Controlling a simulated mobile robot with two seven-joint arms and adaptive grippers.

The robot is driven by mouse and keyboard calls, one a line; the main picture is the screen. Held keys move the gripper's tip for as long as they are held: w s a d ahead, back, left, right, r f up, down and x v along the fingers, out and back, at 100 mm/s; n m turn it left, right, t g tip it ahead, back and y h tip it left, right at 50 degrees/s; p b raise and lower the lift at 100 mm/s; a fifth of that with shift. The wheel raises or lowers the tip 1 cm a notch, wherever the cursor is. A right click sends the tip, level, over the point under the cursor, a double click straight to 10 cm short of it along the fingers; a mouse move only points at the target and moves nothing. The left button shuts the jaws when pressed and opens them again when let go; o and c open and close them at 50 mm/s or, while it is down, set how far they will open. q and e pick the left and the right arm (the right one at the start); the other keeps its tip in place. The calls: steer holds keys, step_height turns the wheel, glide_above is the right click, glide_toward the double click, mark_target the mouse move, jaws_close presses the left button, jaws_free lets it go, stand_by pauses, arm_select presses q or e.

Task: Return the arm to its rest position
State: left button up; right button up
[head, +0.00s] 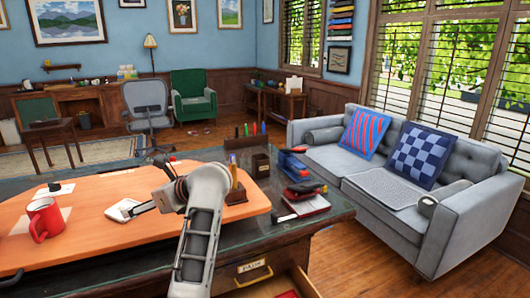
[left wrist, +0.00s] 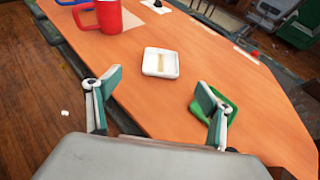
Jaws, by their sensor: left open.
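My left gripper (left wrist: 160,88) is open in the left wrist view, its two fingers spread with nothing between them. In the head view my left arm rises from the bottom centre, and the gripper (head: 145,205) is over the orange desk mat (head: 90,238), pointing left. A small white square dish (head: 119,211) is just beyond the fingers. It also shows in the left wrist view (left wrist: 153,66) with a tan strip in it. A green square item (left wrist: 225,105) lies behind the right finger. My right gripper is not in view.
A red mug (head: 44,219) stands on the mat's left. A pen organiser (head: 236,190), a dark cup (head: 261,165) and staplers (head: 292,161) with a red-edged stack (head: 305,203) are right of my arm. A desk drawer (head: 263,280) is pulled out. A grey sofa (head: 460,220) is at right.

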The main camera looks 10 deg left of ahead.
arm_select(q)
steer(key=s+a+r+m+t+y+p, duration=0.25)
steer(key=s+r+m+t+y, duration=0.35)
steer(key=m+y, duration=0.4)
steer(key=s+d+f+m+t+h+p, duration=0.15)
steer(key=d+f+m+t+h, duration=0.25)
steer(key=d+f+m+h, duration=0.5)
steer(key=s+d+f+m+t+h, duration=0.2)
steer(key=d+m+t+h, duration=0.3)
steer(key=m, duration=0.9)
steer(key=s+d+f+m+t+h+p, duration=0.1)
steer(key=s+d+f+m+t+h, duration=0.1)
steer(key=d+f+m+h, duration=0.6)
steer(key=s+f+m+g+h+p, duration=0.1)
steer(key=s+f+m+g, duration=0.9)
steer(key=s+f, duration=1)
steer(key=s+m+h, duration=0.1)
steer(key=m, duration=0.2)
steer(key=shift+s+d+f+m+h+p, duration=0.2)
steer(key=shift+d+f+m+h+p, duration=0.1)
steer(key=shift+f, duration=0.1)
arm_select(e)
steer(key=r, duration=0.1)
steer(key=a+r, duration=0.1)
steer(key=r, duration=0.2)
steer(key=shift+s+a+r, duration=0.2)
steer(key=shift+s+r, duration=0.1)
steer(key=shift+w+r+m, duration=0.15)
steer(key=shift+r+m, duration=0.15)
